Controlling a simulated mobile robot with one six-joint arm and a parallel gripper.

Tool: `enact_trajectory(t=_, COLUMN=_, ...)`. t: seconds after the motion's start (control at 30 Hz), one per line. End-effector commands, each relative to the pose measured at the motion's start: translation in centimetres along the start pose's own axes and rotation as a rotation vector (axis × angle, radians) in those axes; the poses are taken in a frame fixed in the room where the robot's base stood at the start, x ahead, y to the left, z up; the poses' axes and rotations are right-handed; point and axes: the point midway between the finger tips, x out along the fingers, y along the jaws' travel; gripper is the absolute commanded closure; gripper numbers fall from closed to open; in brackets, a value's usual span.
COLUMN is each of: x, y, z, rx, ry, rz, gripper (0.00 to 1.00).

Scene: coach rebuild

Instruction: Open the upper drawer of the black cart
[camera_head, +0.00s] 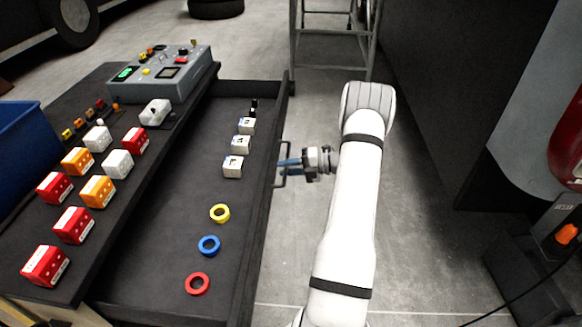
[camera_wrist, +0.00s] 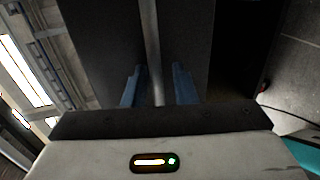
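The black cart (camera_head: 150,182) stands at the left in the head view. Its upper drawer (camera_head: 178,215) is pulled out to the right, its inside showing. A dark bar handle (camera_head: 276,181) sits on the drawer's front panel. My gripper (camera_head: 286,163) is at this handle. In the wrist view the handle bar (camera_wrist: 151,50) runs between the two blue fingers of my gripper (camera_wrist: 158,86), with a gap clearly visible on its right side. The fingers stand apart, so my gripper is open around the bar.
The drawer holds white boxes (camera_head: 240,143) and yellow, blue and red rings (camera_head: 209,245). Clear floor (camera_head: 425,230) lies right of my arm; a metal stand (camera_head: 335,40) is behind.

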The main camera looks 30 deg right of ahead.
Motion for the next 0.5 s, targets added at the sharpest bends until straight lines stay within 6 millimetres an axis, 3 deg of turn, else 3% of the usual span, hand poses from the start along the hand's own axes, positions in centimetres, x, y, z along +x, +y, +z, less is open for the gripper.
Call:
enact_trajectory(t=0.17, x=-0.8, y=0.1, z=0.1, rx=-0.002, ry=-0.003, rz=0.000, gripper=0.75)
enact_trajectory(t=0.5, x=-6.4, y=0.0, z=0.0, rx=-0.001, ry=-0.004, rz=0.000, gripper=0.75)
